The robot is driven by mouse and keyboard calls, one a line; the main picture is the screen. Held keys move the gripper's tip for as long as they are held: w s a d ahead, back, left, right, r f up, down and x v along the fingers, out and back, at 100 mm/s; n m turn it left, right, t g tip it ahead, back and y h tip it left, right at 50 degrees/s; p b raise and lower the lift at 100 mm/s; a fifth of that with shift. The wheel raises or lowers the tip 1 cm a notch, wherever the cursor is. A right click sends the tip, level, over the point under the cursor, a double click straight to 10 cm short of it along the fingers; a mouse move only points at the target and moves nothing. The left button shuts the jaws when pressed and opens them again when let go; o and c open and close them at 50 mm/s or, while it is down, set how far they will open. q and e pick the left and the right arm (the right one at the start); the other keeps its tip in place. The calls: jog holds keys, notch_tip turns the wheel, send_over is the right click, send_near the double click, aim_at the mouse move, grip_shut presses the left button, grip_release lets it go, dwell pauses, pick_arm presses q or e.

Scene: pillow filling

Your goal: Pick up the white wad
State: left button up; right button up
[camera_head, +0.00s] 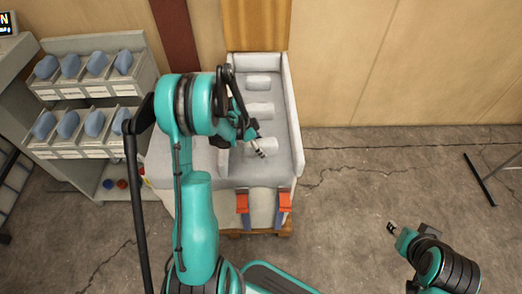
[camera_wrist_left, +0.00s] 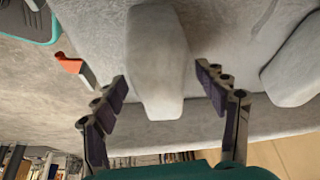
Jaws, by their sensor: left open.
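Several white wads lie in a row in a pale grey padded tray (camera_head: 295,110). The nearest wad (camera_head: 268,143) is partly hidden by my left gripper (camera_head: 260,147), with a middle wad (camera_head: 260,110) and a far wad (camera_head: 258,80) behind it. In the left wrist view, a white wad (camera_wrist_left: 155,55) lies between the spread fingers of my left gripper (camera_wrist_left: 160,82), with a gap on each side. A second wad (camera_wrist_left: 296,62) lies to the right. My right gripper (camera_head: 392,229) is empty over the floor at the right; its finger opening is too small to judge.
Two orange-and-blue clamps (camera_head: 243,203) (camera_head: 285,203) sit on the tray's front edge. A grey shelf (camera_head: 140,75) with bins of blue pieces stands at the left. The floor (camera_head: 350,170) right of the tray is clear.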

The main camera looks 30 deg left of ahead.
pick_arm(q)
jog(key=shift+w+d+f, duration=0.15)
jog(key=shift+f, duration=0.3)
jog(key=shift+r, duration=0.1)
jog(key=c, duration=1.4)
jog(key=shift+o, duration=0.2)
jog(key=shift+r, duration=0.1)
notch_tip(320, 180, up, 4)
jog(key=shift+r+p, duration=0.15)
jog(key=shift+p, duration=1.05)
jog(key=s+d+r+p, duration=0.35)
jog(key=s+r, duration=0.35)
jog(key=s, duration=0.4)
notch_tip(320, 180, up, 10)
jog(key=p, duration=0.7)
jog(key=shift+s+a+f+p, duration=0.15)
jog(key=shift+a+f+p, duration=0.05)
jog(key=shift+p, duration=0.1)
